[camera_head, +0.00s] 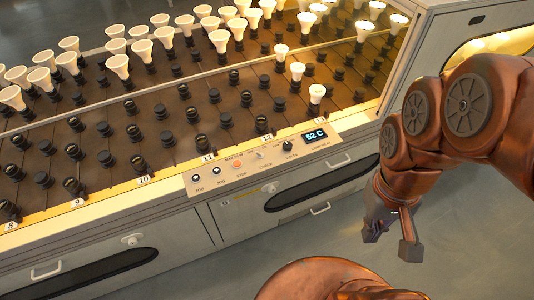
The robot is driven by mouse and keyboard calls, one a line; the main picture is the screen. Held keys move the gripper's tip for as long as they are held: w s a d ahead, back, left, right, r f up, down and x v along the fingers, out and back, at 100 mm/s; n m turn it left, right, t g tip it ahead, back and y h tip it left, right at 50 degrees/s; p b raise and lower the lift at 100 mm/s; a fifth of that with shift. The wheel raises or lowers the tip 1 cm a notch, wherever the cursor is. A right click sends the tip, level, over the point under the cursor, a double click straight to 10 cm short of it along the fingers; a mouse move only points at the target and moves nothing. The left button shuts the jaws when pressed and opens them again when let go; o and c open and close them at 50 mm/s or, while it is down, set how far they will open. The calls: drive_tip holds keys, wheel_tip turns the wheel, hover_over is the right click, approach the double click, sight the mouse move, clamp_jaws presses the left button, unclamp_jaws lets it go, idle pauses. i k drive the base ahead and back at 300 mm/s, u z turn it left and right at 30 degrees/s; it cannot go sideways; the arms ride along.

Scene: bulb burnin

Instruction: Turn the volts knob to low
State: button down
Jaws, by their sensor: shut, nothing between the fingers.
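The control panel (225,181) sits on the front edge of the bench, with a small display reading "52 C" (315,135). A black round knob (287,146) stands just left of the display; the small lettering below it appears to read VOLTS. Its pointer setting is too small to make out. My gripper (392,240) hangs in front of the bench, to the right of and lower than the panel, over the floor. It is shut and empty, and touches nothing.
The panel also has a red button (237,164), a small toggle (260,155) and black knobs (197,178) at its left. Behind are rows of black sockets and white bulbs (117,62), some lit. The grey floor (330,240) is open.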

sight(287, 146)
drive_tip(key=z, duration=0.95)
drive_tip(key=k, duration=1.25)
drive_tip(key=u, duration=1.35)
drive_tip(key=i, duration=1.05)
